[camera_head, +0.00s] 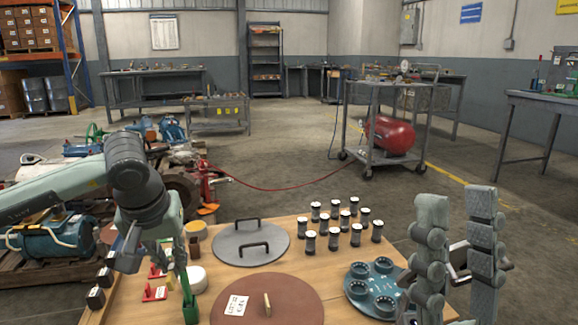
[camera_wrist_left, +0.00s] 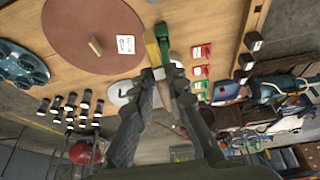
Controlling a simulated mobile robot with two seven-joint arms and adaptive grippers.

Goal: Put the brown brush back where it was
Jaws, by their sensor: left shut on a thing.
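My left gripper (camera_head: 176,262) points down over the left part of the wooden table, just above a narrow green holder (camera_head: 190,308). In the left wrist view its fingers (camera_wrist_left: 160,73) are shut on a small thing. A tan-yellow block (camera_wrist_left: 151,50) shows at the fingertips, beside the green holder (camera_wrist_left: 162,32); it may be part of the brown brush, but the fingers hide most of what is held. I cannot tell whether it touches the holder. My right gripper (camera_head: 458,215) is open and empty at the right, its fingers pointing up.
On the table (camera_head: 330,268) are a grey lid (camera_head: 250,252), a brown disc (camera_head: 285,285) with a wooden handle, a blue cup plate (camera_head: 356,287) and several black-and-white cylinders (camera_head: 333,240). A white roll (camera_head: 197,282), red pieces (camera_head: 153,294) and dark blocks (camera_head: 96,298) stand near the holder.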

